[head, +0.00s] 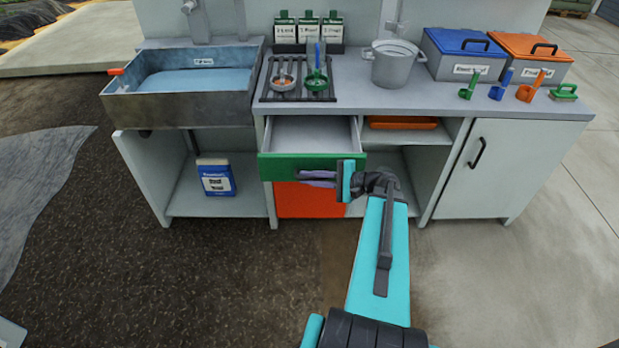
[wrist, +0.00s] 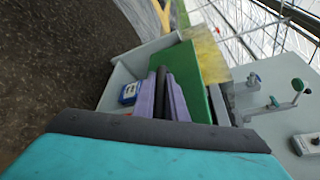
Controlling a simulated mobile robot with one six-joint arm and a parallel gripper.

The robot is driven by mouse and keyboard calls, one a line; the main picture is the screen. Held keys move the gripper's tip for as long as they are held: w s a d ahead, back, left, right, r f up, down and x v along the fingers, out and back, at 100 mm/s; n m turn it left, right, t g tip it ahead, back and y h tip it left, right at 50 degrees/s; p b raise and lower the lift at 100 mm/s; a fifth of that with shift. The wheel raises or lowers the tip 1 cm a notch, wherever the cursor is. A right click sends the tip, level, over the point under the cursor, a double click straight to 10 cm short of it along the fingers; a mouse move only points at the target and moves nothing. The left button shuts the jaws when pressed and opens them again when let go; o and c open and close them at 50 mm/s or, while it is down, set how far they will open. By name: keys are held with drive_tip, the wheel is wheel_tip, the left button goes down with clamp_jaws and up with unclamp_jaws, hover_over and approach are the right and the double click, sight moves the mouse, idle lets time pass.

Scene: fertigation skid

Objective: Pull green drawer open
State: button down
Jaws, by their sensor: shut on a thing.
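The green drawer (head: 300,166) sits under the counter between the sink and the right cabinet. It stands pulled out, and its pale, empty inside shows from above in the head view. My gripper (head: 318,179) is at the drawer's front, with its purple fingers pointing left across the green face. In the wrist view my gripper (wrist: 165,98) is shut on a dark bar, the drawer handle (wrist: 160,80), beside the green front (wrist: 205,75). The handle is mostly hidden in the head view.
An orange drawer front (head: 300,202) is right below the green one. The sink (head: 190,80) stands at left, with a blue and white container (head: 215,178) on the shelf below. A grey cabinet door (head: 483,165) is at right. The floor in front is clear.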

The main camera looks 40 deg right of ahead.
drive_tip(key=shift+s+d, duration=0.15)
drive_tip(key=shift+d, duration=0.1)
drive_tip(key=c, duration=1.8)
unclamp_jaws()
drive_tip(key=shift+s, duration=0.1)
drive_tip(key=shift+o, duration=0.2)
drive_tip(key=shift+a, duration=0.2)
drive_tip(key=b+v, duration=0.1)
drive_tip(key=v, duration=1.2)
drive_tip(key=shift+s+d+r, duration=0.15)
drive_tip(key=shift+s+d, duration=0.1)
